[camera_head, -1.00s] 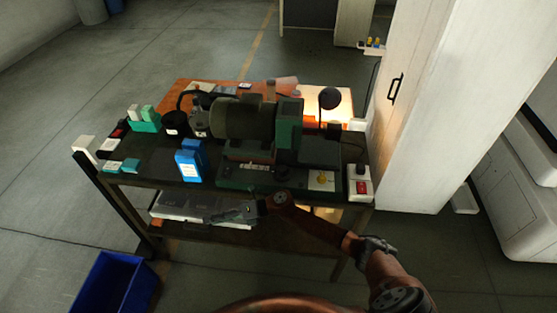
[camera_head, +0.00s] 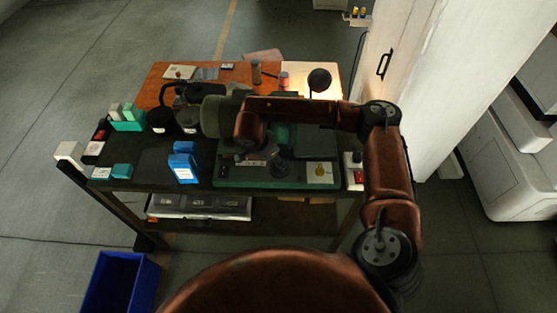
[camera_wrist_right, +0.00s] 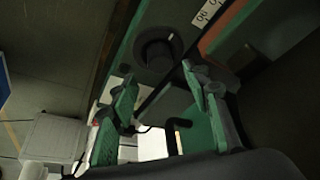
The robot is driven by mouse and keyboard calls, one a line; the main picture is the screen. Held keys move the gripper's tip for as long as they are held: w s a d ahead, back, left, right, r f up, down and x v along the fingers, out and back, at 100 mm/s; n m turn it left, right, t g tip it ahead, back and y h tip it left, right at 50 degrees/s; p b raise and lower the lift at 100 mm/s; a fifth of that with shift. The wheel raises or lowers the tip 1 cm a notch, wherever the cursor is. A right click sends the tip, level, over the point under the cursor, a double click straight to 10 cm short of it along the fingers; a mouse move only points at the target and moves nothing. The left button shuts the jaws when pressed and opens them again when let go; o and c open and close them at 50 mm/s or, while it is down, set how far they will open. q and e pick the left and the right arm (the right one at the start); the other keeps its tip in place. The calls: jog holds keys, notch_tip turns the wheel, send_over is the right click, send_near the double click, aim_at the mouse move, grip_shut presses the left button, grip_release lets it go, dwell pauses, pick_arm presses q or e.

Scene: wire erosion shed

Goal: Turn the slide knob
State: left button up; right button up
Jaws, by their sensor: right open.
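In the right wrist view, a dark round knob (camera_wrist_right: 158,50), apparently the slide knob, sits on a green machine face. My right gripper (camera_wrist_right: 158,74) is open and empty, its two green-padded fingers apart and pointing towards the knob, which shows between and beyond the tips. I cannot tell the exact gap. In the head view, my right gripper (camera_head: 276,170) is over the front of the machine's green base (camera_head: 285,184), below my wrist. My arm hides part of the machine, and the knob cannot be made out there. My left gripper is out of view.
A yellow knob on a pale plate (camera_head: 320,172) and a red-marked box (camera_head: 354,173) are to the right. A white cabinet (camera_head: 425,80) stands close on the right.

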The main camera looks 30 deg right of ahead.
aim_at(280, 169)
jog(key=p+x, duration=0.1)
jog(key=x, duration=0.2)
jog(key=shift+w+d+f, duration=0.1)
jog(key=shift+f, duration=0.25)
jog(key=shift+d+f, duration=0.2)
jog(key=shift+f, duration=0.3)
jog(key=c, duration=0.5)
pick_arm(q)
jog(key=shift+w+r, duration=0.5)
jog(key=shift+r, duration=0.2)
pick_arm(e)
jog(key=c, duration=0.7)
